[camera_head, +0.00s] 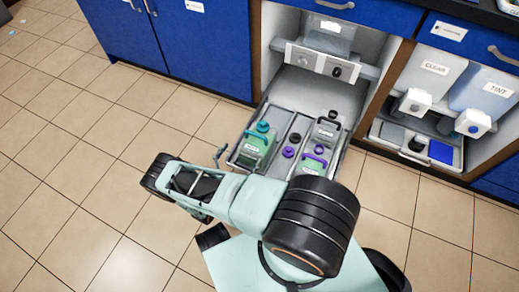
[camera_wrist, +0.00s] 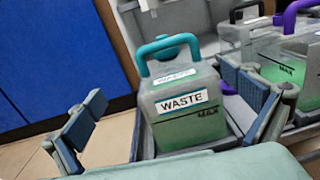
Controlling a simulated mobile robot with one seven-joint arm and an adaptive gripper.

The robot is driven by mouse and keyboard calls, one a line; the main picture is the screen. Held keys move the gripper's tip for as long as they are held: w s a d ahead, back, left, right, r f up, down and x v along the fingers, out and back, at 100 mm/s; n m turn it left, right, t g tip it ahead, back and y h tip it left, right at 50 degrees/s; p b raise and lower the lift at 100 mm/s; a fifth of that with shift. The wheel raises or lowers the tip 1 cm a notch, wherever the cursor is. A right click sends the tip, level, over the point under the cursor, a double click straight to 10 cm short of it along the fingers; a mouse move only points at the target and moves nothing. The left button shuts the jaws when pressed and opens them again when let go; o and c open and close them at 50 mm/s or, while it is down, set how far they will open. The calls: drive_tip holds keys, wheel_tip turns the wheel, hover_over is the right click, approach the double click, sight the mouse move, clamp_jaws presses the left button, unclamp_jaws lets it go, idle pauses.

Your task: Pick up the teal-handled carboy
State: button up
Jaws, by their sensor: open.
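The teal-handled carboy (camera_head: 254,147) stands at the left of a pulled-out grey tray, below the open cabinet. In the wrist view this carboy (camera_wrist: 183,110) is upright and translucent, with a teal handle arching over the top, a WASTE label, a MAX mark and green liquid. My gripper (camera_wrist: 167,93) is open and empty. Its two fingers show on either side of the carboy in the picture, with the carboy beyond them. In the head view my gripper (camera_head: 222,157) is just left of the tray, partly hidden by my arm.
A purple-handled carboy (camera_head: 313,163) and a black-handled carboy (camera_head: 325,131) stand at the tray's right. Loose purple caps (camera_head: 289,152) lie between. The grey tray (camera_head: 243,165) has a raised rim. Blue cabinet doors (camera_head: 205,45) stand to the left. The tiled floor (camera_head: 75,130) at left is mostly clear.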

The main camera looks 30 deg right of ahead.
sight(258, 139)
drive_tip(key=f, duration=0.1)
drive_tip(key=s+f, duration=0.1)
drive_tip(key=f+n, duration=0.1)
drive_tip(key=shift+s+d+t+y, duration=0.2)
drive_tip(key=shift+d+t+y, duration=0.1)
drive_tip(key=shift+d, duration=0.05)
drive_tip(key=b+x, duration=0.1)
drive_tip(key=x, duration=0.3)
drive_tip(key=shift+w+d, duration=0.15)
drive_tip(key=shift+d, duration=0.1)
drive_tip(key=shift+r+b+x, duration=0.2)
drive_tip(key=shift+b+x, duration=0.55)
drive_tip(key=shift+x, duration=2.3)
drive_tip(key=c, duration=1.8)
drive_tip(key=shift+r, duration=0.2)
drive_tip(key=shift+c, duration=0.9)
